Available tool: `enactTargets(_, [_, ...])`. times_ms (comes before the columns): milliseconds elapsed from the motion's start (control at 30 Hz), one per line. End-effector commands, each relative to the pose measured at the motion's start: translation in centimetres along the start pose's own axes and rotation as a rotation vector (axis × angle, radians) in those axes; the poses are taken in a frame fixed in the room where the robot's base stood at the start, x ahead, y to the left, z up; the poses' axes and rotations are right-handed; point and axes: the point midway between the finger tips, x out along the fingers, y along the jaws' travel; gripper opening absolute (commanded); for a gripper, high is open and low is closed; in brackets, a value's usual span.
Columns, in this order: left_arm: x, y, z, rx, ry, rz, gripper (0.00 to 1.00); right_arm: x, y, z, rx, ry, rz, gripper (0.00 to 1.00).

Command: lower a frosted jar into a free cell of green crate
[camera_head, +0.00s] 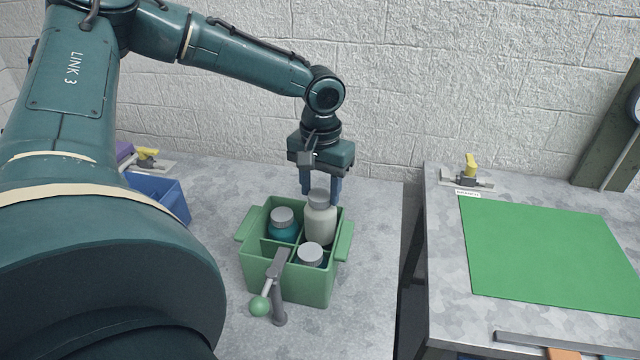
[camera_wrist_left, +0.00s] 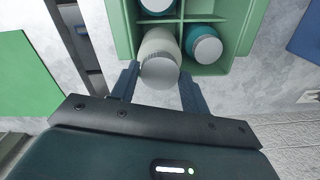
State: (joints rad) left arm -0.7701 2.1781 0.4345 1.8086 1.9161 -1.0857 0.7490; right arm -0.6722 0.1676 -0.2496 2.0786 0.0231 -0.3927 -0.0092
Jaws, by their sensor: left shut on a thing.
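The frosted jar (camera_head: 320,225) is whitish with a grey cap and stands upright at the back right cell of the green crate (camera_head: 305,288). Its lower part is hidden by the crate walls, so I cannot tell whether it touches the bottom. My left gripper (camera_head: 321,192) is above that cell, shut on the jar near its cap. In the left wrist view the jar (camera_wrist_left: 159,48) is between the fingers (camera_wrist_left: 160,85). A teal jar (camera_head: 284,230) fills the back left cell, and another teal jar (camera_head: 311,255) the front right. The front left cell looks empty.
A grey lever with a green knob (camera_head: 259,306) stands right before the crate. A blue bin (camera_head: 165,200) and a yellow-handled clamp (camera_head: 150,154) are at the left. Across a gap, the right table holds a green mat (camera_head: 545,250) and another clamp (camera_head: 470,172).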

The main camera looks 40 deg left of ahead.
Motion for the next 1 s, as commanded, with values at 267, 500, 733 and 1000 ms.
enactTargets(267, [1.6,0.0,0.0,0.0,0.0,-0.002,0.01,0.4,-0.2,-0.3,-0.009,0.029,-0.01,0.36])
enactTargets(500, [2.8,0.1,0.0,0.001,0.0,-0.004,0.01,0.8,-0.3,0.1,-0.007,0.035,-0.019,0.36])
enactTargets(733, [4.0,0.1,0.0,0.001,0.002,-0.005,0.01,1.0,-0.6,0.0,-0.002,0.052,-0.029,0.36])
enactTargets(1000, [5.3,0.1,0.0,0.002,0.003,-0.007,0.01,1.4,-0.8,0.7,0.012,0.055,-0.037,0.36])
